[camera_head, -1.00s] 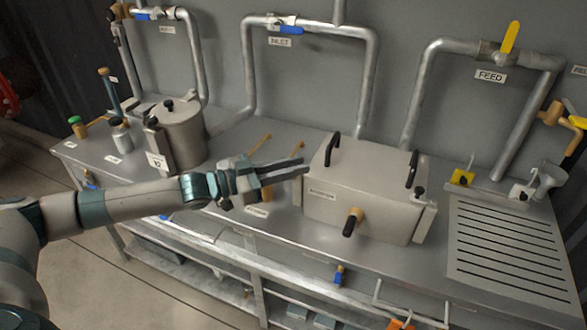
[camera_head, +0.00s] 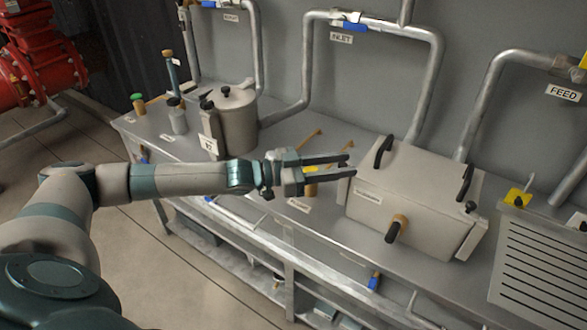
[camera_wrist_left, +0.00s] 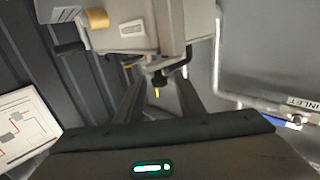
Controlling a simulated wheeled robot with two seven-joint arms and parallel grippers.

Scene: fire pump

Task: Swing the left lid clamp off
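The grey metal box (camera_head: 411,185) with a lid and two black handles stands on the bench. My left gripper (camera_head: 352,165) is at the box's upper left edge, its two fingers apart and pointing right at it. The left lid clamp is not clearly seen in the head view, where the fingers cover that edge. In the left wrist view a dark knob (camera_wrist_left: 158,78), perhaps that clamp's, shows between the open fingers (camera_wrist_left: 160,88). I cannot tell whether they touch it. A clamp with a black knob (camera_head: 471,207) shows on the box's right side. My right gripper is out of view.
A lidded metal pot (camera_head: 236,122) stands left of the box. Pipes (camera_head: 436,90) run up the wall behind. A slotted drain plate (camera_head: 540,262) lies right of the box.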

